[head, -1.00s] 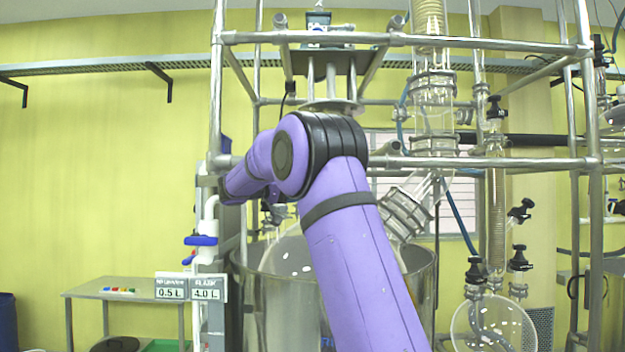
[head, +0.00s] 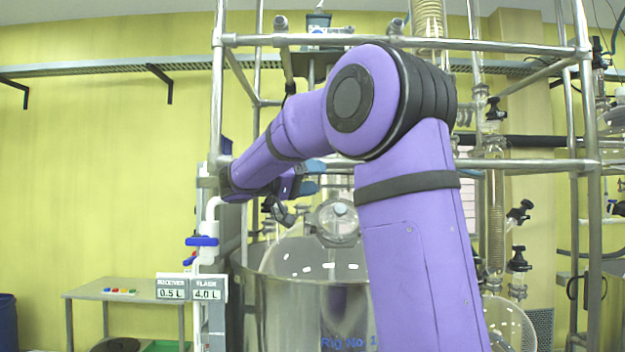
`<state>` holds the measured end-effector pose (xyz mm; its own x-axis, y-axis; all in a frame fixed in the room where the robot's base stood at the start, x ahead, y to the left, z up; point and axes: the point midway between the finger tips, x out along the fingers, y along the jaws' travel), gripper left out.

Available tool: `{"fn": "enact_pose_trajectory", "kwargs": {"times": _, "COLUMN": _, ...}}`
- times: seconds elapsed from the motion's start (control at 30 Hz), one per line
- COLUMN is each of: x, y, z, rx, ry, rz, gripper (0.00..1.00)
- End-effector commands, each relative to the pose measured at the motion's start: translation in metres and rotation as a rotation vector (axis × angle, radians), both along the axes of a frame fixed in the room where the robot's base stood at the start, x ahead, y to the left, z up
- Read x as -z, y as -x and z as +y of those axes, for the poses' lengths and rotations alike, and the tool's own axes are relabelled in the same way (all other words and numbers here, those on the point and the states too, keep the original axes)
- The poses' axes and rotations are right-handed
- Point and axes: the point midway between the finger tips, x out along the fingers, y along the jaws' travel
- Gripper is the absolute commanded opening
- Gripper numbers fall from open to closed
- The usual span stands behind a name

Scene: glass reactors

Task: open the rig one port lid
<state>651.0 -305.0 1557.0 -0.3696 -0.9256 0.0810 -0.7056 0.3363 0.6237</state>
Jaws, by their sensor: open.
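The rig one vessel is a clear glass dome (head: 295,258) sitting in a steel pot (head: 300,308) marked "Rig No 1". On top of the dome, in the head view, is a round glass port with its lid (head: 337,225), which has a small pale blue knob. The lid appears to rest on the port. My gripper (head: 283,215) is open and empty, with dark fingers pointing down, just left of the lid and above the dome, apart from it in the picture. My purple arm hides the right side of the vessel.
Steel frame bars (head: 400,40) surround the rig. A white pipe with blue valve handles (head: 202,240) stands at its left, above readouts of 0.5 L and 4.0 L (head: 190,288). Glass columns (head: 495,200) stand on the right. A side table (head: 90,291) is far left.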

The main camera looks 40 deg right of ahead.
Motion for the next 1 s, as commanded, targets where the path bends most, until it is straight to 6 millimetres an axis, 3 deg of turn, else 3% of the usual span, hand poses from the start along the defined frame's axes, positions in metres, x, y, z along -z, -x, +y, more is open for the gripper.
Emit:
{"fn": "enact_pose_trajectory", "kwargs": {"times": 0.43, "x": 0.0, "y": 0.0, "z": 0.0, "rx": -0.001, "ry": -0.001, "rz": 0.0, "gripper": 0.68}}
{"fn": "enact_pose_trajectory", "kwargs": {"times": 0.57, "x": 0.005, "y": 0.008, "z": 0.0, "rx": -0.015, "ry": -0.058, "rz": 0.014, "gripper": 0.68}}
{"fn": "enact_pose_trajectory", "kwargs": {"times": 0.77, "x": 0.045, "y": 0.052, "z": 0.012, "rx": -0.125, "ry": -0.385, "rz": 0.107, "gripper": 0.68}}
{"fn": "enact_pose_trajectory", "kwargs": {"times": 1.0, "x": 0.116, "y": 0.111, "z": 0.061, "rx": -0.399, "ry": -0.838, "rz": 0.216, "gripper": 0.68}}
